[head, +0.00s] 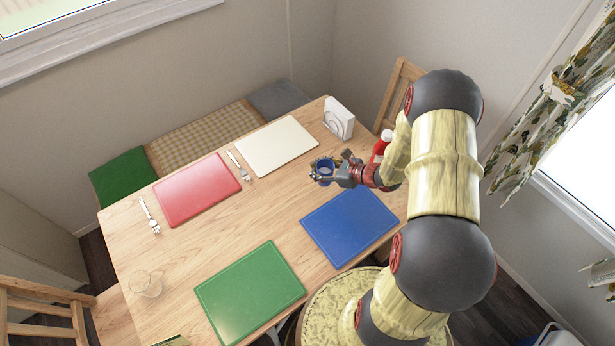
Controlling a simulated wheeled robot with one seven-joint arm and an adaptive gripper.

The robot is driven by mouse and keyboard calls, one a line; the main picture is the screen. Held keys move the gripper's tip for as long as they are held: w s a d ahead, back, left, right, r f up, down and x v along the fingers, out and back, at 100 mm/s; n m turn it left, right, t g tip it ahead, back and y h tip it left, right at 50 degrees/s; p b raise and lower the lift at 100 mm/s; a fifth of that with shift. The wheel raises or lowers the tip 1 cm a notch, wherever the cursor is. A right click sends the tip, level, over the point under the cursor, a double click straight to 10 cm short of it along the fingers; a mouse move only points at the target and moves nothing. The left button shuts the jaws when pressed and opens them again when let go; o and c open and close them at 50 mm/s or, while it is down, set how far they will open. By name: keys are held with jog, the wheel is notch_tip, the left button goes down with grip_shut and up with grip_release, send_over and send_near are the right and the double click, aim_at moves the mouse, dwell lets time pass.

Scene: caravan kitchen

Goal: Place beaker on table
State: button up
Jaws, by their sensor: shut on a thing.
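A small blue beaker (323,168) shows at my gripper's fingers, over the right part of the wooden table (180,245). My gripper (322,174) is shut on the beaker. The fingers cover part of it. The beaker looks upright, near the far edge of the blue mat. I cannot tell from this view whether its base touches the table.
A blue mat (350,225), green mat (250,290), red mat (197,189) and white mat (276,146) lie on the table. A napkin holder (339,118) and red bottle (381,146) stand near my gripper. A clear glass (146,284) stands front left.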

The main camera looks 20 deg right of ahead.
jog(key=w+f, duration=0.3)
jog(key=f, duration=0.1)
jog(key=shift+a+b, duration=0.25)
jog(key=shift+b, duration=0.15)
jog(key=shift+w+f+b, duration=0.2)
jog(key=shift+f+b, duration=0.1)
jog(key=shift+f, duration=0.6)
jog(key=shift+w+f+b, duration=0.15)
jog(key=shift+f+b, duration=0.15)
jog(key=shift+f, duration=0.6)
jog(key=shift+f, duration=0.15)
jog(key=o, duration=1.4)
jog(key=shift+o, duration=0.2)
